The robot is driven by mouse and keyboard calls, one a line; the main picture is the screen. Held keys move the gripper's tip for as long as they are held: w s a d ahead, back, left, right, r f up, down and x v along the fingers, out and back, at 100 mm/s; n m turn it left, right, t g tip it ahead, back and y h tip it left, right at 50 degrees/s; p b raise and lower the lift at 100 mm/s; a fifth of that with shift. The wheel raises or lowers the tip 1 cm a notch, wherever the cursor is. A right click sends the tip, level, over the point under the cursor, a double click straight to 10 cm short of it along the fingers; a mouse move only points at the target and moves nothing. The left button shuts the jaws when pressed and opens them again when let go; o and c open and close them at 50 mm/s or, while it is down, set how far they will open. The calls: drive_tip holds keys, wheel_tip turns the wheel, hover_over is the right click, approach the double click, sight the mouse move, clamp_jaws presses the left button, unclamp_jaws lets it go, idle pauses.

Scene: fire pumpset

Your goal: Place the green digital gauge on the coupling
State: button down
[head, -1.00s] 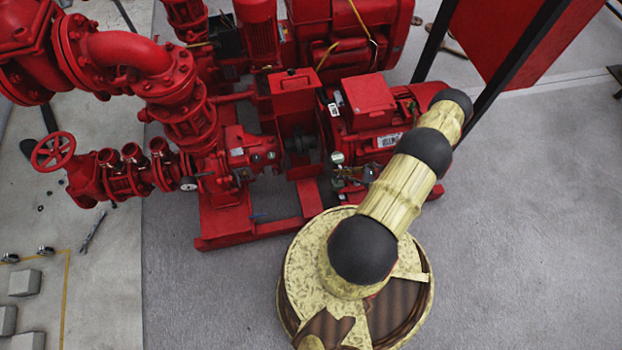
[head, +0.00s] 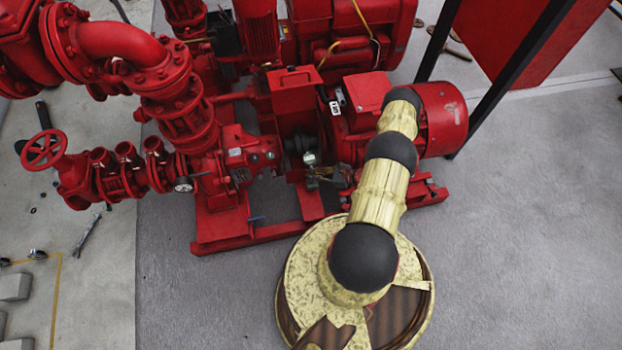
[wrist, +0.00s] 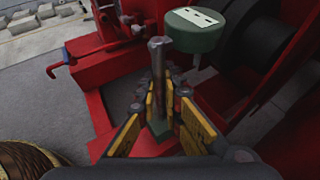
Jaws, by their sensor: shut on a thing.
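The green digital gauge (wrist: 196,29) has a round green head with a pale top face, near the top of the wrist view. An upright metal post (wrist: 158,62) and a green lower part (wrist: 159,127) show beside it. My gripper (wrist: 163,100) is shut on the gauge's post. In the head view the gauge (head: 310,157) is small, and my gripper (head: 322,178) is partly hidden by my arm. The dark coupling (head: 297,143) lies between the red pump and motor, right by the gauge. I cannot tell whether they touch.
The red pump (head: 238,160) stands left of the coupling and the red motor (head: 440,115) right. A red guard box (head: 294,92) rises behind it. Red base rails (head: 255,233) run in front. Grey floor is clear in front and to the right.

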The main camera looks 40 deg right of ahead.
sight(311, 182)
drive_tip(key=shift+w+a+f+b, duration=0.15)
drive_tip(key=shift+f+b, duration=0.2)
drive_tip(key=shift+f, duration=0.55)
drive_tip(key=shift+w+d+f+b, duration=0.1)
drive_tip(key=shift+f+b, duration=0.25)
drive_tip(key=shift+f, duration=0.65)
drive_tip(key=c, duration=2)
unclamp_jaws()
drive_tip(key=shift+a, duration=0.1)
drive_tip(key=shift+o, duration=0.2)
drive_tip(key=shift+s, duration=0.15)
drive_tip(key=p+v, duration=0.3)
drive_tip(key=v, duration=0.8)
drive_tip(key=shift+s+d, duration=0.3)
